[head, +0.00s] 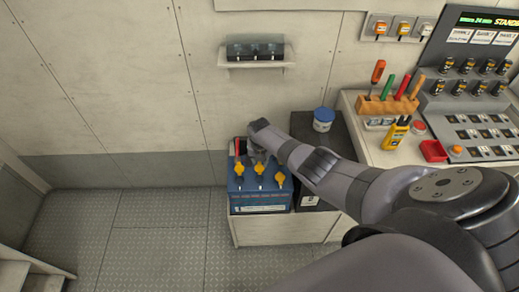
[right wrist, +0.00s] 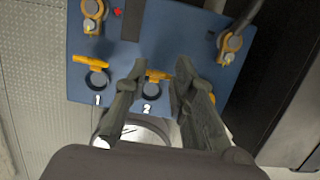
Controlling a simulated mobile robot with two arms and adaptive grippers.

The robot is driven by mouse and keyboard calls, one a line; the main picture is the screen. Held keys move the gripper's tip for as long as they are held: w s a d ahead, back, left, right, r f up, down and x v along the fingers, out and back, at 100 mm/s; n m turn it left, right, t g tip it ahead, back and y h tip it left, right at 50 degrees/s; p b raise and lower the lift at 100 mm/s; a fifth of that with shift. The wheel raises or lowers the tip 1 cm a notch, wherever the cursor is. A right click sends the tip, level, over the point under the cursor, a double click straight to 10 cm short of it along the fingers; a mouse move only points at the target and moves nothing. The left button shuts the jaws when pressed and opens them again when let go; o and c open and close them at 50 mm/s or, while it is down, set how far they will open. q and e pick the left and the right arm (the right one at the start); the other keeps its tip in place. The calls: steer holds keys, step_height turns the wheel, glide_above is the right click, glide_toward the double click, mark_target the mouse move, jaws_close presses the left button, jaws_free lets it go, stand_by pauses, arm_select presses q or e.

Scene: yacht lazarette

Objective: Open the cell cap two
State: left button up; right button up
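The blue battery (head: 258,200) stands on a low white cabinet, with yellow caps along its near side in the head view. In the right wrist view, the battery top (right wrist: 175,40) shows cell cap two (right wrist: 158,75), an orange handle beside a dark round opening by the label 2. Cell cap one (right wrist: 90,61) looks similar, by the label 1. My right gripper (right wrist: 160,68) is open, its fingers on either side of cap two; whether they touch it I cannot tell. In the head view, the right gripper's fingers are mostly hidden. My left gripper is not in view.
Terminal clamps (right wrist: 92,20) and (right wrist: 230,45) sit at the battery's far corners. A blue-lidded tub (head: 323,120) stands on a dark box right of the battery. The floor at left is clear.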

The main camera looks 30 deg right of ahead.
steer(key=shift+o, duration=0.8)
steer(key=shift+r, duration=0.4)
steer(key=v, duration=1.1)
steer(key=shift+s+a, duration=0.15)
steer(key=shift+a, duration=0.05)
